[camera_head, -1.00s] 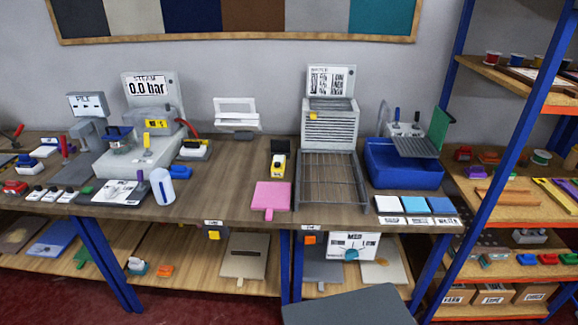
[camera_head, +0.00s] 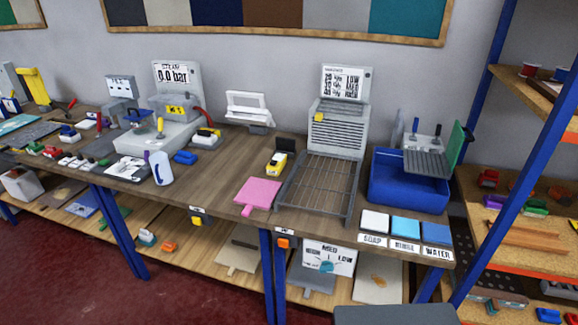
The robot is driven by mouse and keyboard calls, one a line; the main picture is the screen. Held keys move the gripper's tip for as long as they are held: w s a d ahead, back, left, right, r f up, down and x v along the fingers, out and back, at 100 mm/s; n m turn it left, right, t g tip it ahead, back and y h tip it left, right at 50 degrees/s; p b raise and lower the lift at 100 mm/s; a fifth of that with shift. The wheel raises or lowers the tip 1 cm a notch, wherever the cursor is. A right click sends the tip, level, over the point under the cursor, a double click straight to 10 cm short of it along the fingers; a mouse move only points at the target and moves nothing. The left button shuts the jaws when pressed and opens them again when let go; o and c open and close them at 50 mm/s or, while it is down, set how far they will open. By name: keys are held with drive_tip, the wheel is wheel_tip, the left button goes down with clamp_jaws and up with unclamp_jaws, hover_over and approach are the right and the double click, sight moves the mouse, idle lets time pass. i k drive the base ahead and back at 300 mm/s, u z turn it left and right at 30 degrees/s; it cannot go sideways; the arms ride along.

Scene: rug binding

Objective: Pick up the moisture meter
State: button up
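A small yellow device with a black end (camera_head: 278,160) lies on the wooden workbench (camera_head: 232,163), left of the wire drying rack. It looks like the moisture meter, though no label on it can be read. A black block (camera_head: 285,144) stands just behind it. Nothing is seen touching the device from above. My gripper is not in view, so I cannot see whether it is open or shut.
A pink paddle (camera_head: 258,192) lies in front of the device. The wire rack (camera_head: 322,186) is close on its right, with a blue tub (camera_head: 408,185) beyond. A steam unit (camera_head: 160,125) stands left. Bare bench lies left of the device. Blue shelf posts (camera_head: 503,200) rise at right.

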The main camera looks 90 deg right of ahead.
sight(273, 171)
drive_tip(key=z, duration=1.4)
drive_tip(key=i, duration=0.4)
drive_tip(key=z, duration=0.05)
